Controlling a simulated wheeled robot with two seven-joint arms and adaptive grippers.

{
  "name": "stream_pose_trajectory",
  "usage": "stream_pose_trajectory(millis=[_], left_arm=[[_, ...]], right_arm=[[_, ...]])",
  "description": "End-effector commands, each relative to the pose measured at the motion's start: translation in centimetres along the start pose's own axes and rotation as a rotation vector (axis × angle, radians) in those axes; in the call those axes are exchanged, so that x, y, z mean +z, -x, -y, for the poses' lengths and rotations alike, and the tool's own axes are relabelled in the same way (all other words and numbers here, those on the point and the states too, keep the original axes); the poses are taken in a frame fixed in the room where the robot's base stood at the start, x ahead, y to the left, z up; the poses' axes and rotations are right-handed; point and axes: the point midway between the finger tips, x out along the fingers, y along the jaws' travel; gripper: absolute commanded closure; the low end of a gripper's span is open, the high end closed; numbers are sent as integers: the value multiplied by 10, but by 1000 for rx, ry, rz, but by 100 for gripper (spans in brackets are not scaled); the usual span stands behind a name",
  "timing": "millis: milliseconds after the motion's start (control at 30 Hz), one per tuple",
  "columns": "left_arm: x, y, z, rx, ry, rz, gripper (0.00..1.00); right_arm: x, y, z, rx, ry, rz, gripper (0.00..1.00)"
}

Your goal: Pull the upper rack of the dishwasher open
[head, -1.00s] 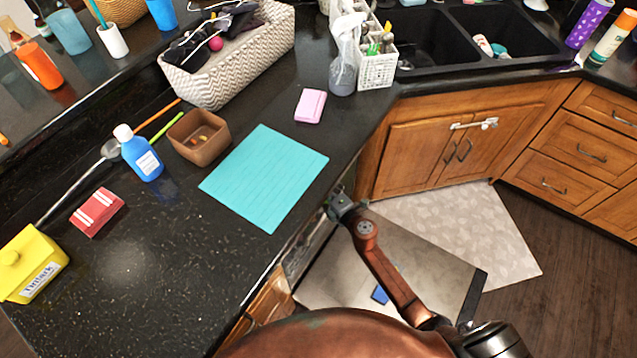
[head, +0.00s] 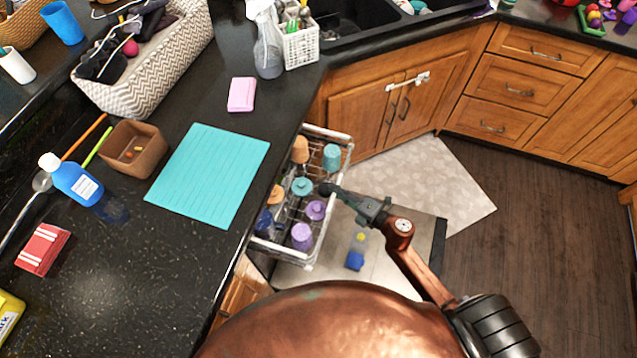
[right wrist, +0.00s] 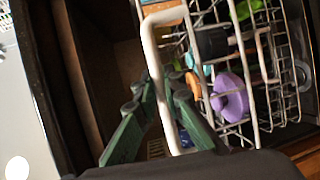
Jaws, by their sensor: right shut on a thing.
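The upper rack (head: 341,147) of the dishwasher is a white wire basket, pulled out from under the counter and loaded with orange, teal, purple and blue cups. The dishwasher door (head: 404,243) lies open below it. My right gripper (head: 328,188) is at the rack's outer side, its fingertips partly lost against the rack. In the right wrist view the dark green fingers (right wrist: 158,88) are shut at a white wire bar of the rack (right wrist: 156,55), with cups behind it. My left gripper is not in view.
The dark counter above the rack holds a teal mat (head: 208,172), a pink sponge (head: 241,94) and a brown box (head: 134,148). A pale rug (head: 440,185) and wood floor (head: 540,200) lie right of the door. The cabinets (head: 375,110) stand behind.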

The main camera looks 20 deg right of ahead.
Motion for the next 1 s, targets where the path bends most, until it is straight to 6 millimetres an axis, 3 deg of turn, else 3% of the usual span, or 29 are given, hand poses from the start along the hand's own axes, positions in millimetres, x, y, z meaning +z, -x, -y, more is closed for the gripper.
stream_pose_trajectory(millis=[200, 400, 600, 1000], left_arm=[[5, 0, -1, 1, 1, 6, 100], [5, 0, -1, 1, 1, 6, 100], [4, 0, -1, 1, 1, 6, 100], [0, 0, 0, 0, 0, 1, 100]], right_arm=[[19, 45, 11, -3, 1, 3, 100], [29, 69, 16, -2, 0, 3, 100], [34, 80, 18, -1, 0, 4, 100], [35, 81, 18, -1, 0, 4, 100]])
